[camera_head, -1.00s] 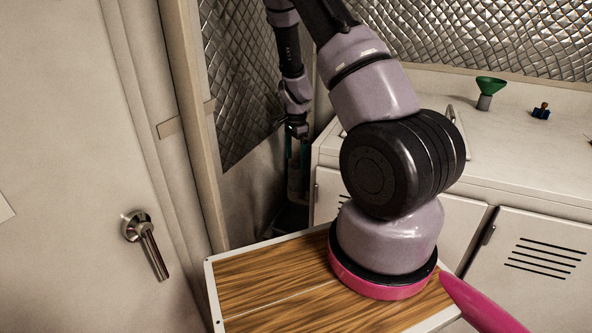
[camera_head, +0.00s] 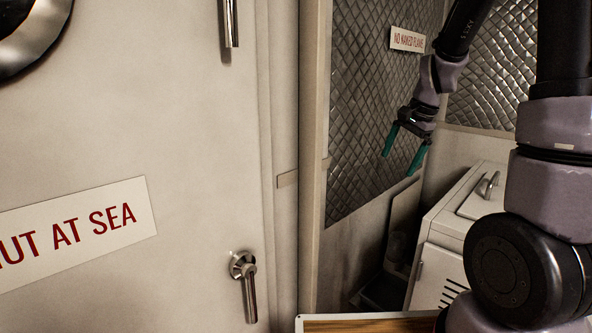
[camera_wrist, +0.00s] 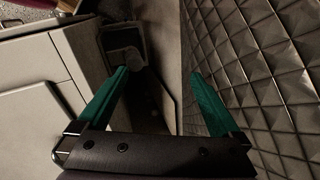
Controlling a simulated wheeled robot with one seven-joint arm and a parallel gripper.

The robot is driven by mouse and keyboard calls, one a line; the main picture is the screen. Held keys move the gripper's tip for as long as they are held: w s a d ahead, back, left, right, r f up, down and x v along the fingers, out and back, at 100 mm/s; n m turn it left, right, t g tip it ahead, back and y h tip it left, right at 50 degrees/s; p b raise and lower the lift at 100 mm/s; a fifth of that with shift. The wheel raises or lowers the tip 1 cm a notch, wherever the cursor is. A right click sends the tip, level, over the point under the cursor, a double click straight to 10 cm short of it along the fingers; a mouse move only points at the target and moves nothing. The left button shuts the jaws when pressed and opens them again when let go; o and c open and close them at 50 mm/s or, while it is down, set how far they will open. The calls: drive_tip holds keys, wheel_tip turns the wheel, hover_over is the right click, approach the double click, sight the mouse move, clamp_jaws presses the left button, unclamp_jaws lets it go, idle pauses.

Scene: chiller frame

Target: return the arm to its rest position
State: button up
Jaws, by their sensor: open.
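My gripper (camera_head: 404,160) shows in the head view in front of the quilted metal wall, to the right of the door. Its two green fingers are spread apart and point downward, with nothing between them. In the wrist view my gripper (camera_wrist: 160,85) is also open and empty, above a narrow dark gap between the white cabinet (camera_wrist: 40,80) and the quilted wall (camera_wrist: 255,70). My arm runs from the gripper up out of the top of the head view, and its lower links stand at the right.
A white door with a handle (camera_head: 245,285) and a "SHUT AT SEA" type sign (camera_head: 75,235) fills the left. A "NO NAKED FLAME" sign (camera_head: 407,39) is on the quilted wall. A white cabinet (camera_head: 440,270) stands right of the gap. A wooden top (camera_head: 365,325) shows at the bottom.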

drive_tip(key=s+a+r+n+t, duration=0.1)
drive_tip(key=s+r+n+t, duration=0.1)
drive_tip(key=s+r, duration=0.5)
drive_tip(key=s+a+r+n+t, duration=0.2)
drive_tip(key=s+r+n, duration=0.3)
drive_tip(key=s+r, duration=0.3)
drive_tip(key=s, duration=0.4)
drive_tip(key=shift+s+r, duration=0.2)
drive_tip(key=shift+s, duration=0.15)
